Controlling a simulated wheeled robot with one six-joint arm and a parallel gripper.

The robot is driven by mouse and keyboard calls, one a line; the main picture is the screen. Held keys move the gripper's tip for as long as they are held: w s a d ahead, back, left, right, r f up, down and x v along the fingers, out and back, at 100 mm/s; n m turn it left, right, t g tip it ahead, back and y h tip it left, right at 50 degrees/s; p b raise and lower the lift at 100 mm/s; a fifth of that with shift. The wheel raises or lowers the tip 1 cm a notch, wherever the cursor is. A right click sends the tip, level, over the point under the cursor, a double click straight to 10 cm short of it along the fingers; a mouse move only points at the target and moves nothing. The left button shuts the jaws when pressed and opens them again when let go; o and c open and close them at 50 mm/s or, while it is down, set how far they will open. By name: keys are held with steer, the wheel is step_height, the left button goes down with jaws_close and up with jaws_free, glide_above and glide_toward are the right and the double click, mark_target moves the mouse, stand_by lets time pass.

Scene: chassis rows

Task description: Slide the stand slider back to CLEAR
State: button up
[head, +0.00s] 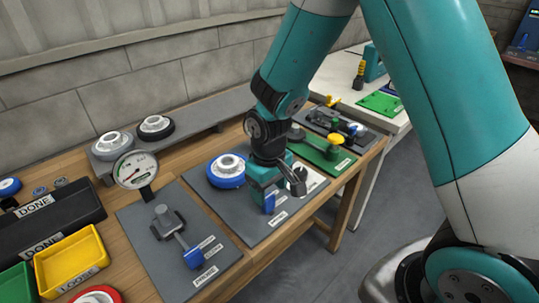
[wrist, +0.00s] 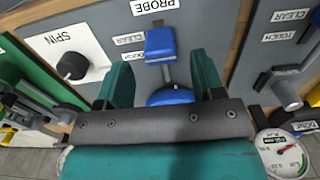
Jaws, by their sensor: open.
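A blue slider block (wrist: 160,43) on a grey rail sits on the middle grey panel (wrist: 205,28), beside CLEAR and TOUCH labels; it also shows in the head view (head: 269,203). I cannot tell exactly which label it lines up with. My gripper (wrist: 163,75) is open, with one finger to each side of the rail; the block lies just past the fingertips, and I see no contact. In the head view, my gripper (head: 272,190) hangs low over this panel. A similar blue slider (head: 193,258) is on the left panel (head: 150,240), with its own CLEAR and TOUCH labels (wrist: 290,15).
A dial gauge (head: 135,170) rises behind the left panel. A black SPIN knob (wrist: 72,65) is beside the middle rail.

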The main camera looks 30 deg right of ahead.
step_height(320, 180, up, 12)
steer(key=shift+f, duration=0.15)
stand_by(0.4)
steer(key=s+a+r+n+y, duration=0.1)
steer(key=s+r, duration=0.3)
steer(key=s, duration=0.5)
steer(key=s+a+r+n+y, duration=0.2)
steer(key=s+a+r+y, duration=0.1)
steer(key=s, duration=0.6)
steer(key=shift+s+a+r, duration=0.2)
steer(key=shift+a+r, duration=0.65)
